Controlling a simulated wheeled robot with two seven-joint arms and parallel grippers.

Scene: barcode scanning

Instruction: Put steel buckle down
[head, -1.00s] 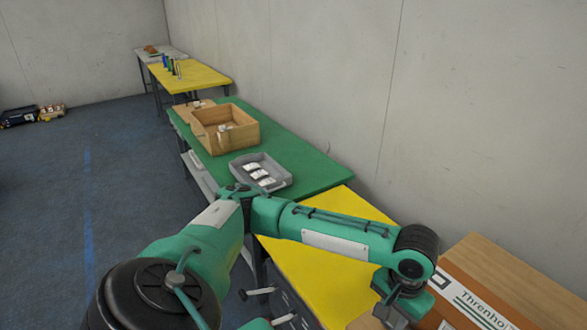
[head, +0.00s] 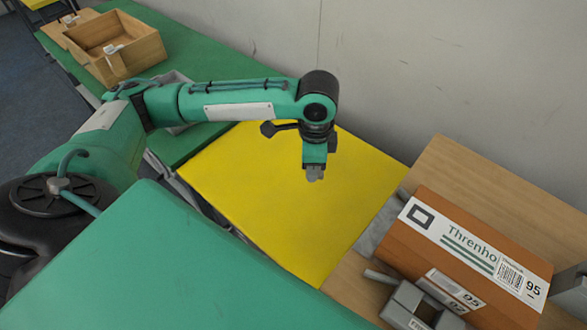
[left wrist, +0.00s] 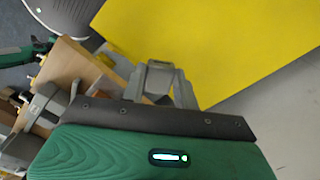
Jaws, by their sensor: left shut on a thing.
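My left gripper (head: 314,176) points down above the yellow table top (head: 270,190) in the head view. In the left wrist view the left gripper (left wrist: 160,92) is shut on a grey, frame-like piece, the steel buckle (left wrist: 159,68), with the yellow surface beyond it. In the head view only a small grey bit shows at the fingertips, so the buckle's shape is not clear there. The buckle appears held above the table; the exact gap cannot be told. My right gripper is not in view.
An orange-brown box (head: 465,250) labelled Threnholm lies on the wooden surface (head: 480,180) at right, beside a grey block-like fixture (head: 420,308). A green table (head: 225,65) with an open wooden box (head: 115,45) stands at upper left. The yellow top looks clear.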

